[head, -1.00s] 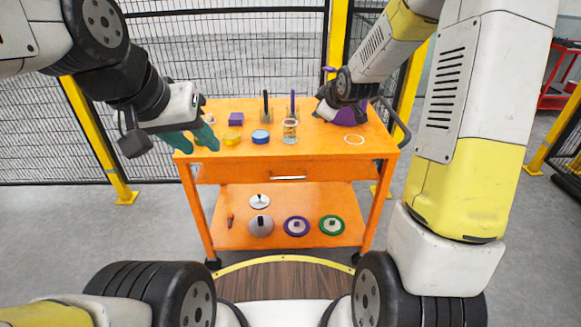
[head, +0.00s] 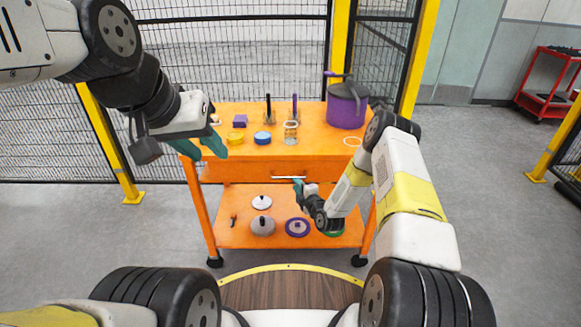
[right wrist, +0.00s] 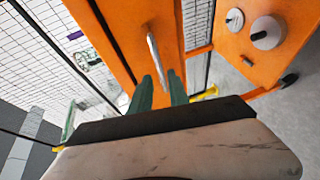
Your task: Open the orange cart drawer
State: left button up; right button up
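The orange cart (head: 270,157) stands in front of me, with its drawer (head: 240,171) shut under the top. The silver drawer handle (head: 289,178) runs across the drawer front; it also shows in the right wrist view (right wrist: 154,58). My right gripper (head: 297,182) is at the right part of the handle, its teal fingers (right wrist: 160,84) apart. In the right wrist view the handle lies ahead of and between the fingertips; I cannot tell whether they touch it. My left gripper (head: 206,150) is open and empty over the cart's left edge.
On the cart top are a purple pot (head: 346,107), a glass jar (head: 291,133), a yellow tin (head: 236,137), a blue tin (head: 262,138) and a purple box (head: 240,121). Several lids, including a grey lid (head: 263,226), lie on the lower shelf. A mesh fence stands behind.

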aim_at(290, 177)
jog(key=x, duration=0.7)
jog(key=shift+w, duration=0.25)
grip_shut()
dwell(1.1)
